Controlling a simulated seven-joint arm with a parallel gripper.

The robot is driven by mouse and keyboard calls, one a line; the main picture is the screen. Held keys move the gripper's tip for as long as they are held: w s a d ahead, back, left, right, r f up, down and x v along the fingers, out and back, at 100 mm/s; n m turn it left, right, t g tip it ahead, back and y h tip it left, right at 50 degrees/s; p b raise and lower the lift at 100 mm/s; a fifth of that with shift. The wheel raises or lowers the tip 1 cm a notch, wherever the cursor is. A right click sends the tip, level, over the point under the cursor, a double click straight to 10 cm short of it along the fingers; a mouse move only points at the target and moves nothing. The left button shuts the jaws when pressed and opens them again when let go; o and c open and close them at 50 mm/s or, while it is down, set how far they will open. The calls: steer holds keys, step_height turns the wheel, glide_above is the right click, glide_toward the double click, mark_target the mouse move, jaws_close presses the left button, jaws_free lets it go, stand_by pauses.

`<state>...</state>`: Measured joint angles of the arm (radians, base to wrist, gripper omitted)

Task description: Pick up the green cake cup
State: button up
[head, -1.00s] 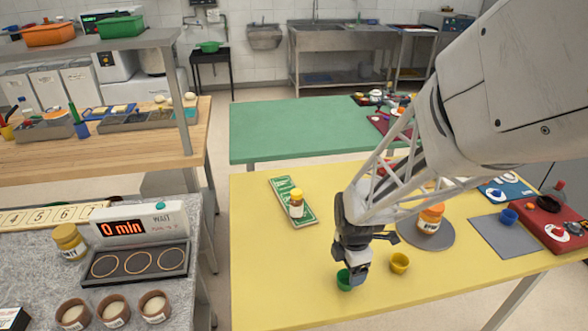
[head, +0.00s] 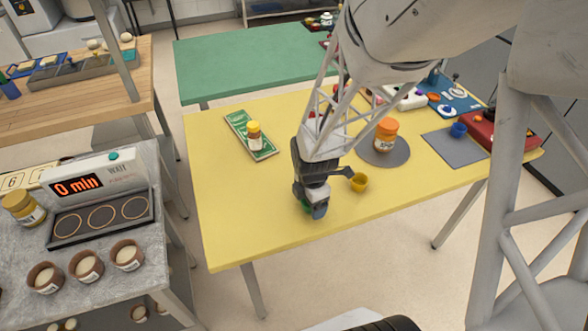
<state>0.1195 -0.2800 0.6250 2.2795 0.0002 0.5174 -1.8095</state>
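The green cake cup (head: 305,206) stands near the front edge of the yellow table (head: 225,220). Only a small green part of it shows, because my gripper covers the rest. My gripper (head: 316,208) points down right at the cup, with its fingertips low beside or around it. I cannot tell whether the fingers touch the cup or how far apart they are. A yellow cup (head: 359,182) stands just right of my gripper.
An orange-lidded jar (head: 385,135) stands on a round grey mat (head: 399,158) behind the yellow cup. A small jar (head: 254,135) stands on a green board (head: 264,153) at the back left. The table's left front is clear.

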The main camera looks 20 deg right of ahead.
steer(key=c, duration=1)
steer(key=shift+r, duration=0.15)
steer(key=shift+r, duration=1.4)
steer(key=shift+s+r, duration=0.25)
steer(key=shift+r, duration=0.05)
steer(key=s, duration=0.5)
steer(key=s+a+r, duration=0.1)
steer(key=s, duration=0.9)
steer(key=shift+s+a+r, duration=0.15)
steer(key=shift+s+a, duration=0.05)
steer(key=shift+a, duration=0.2)
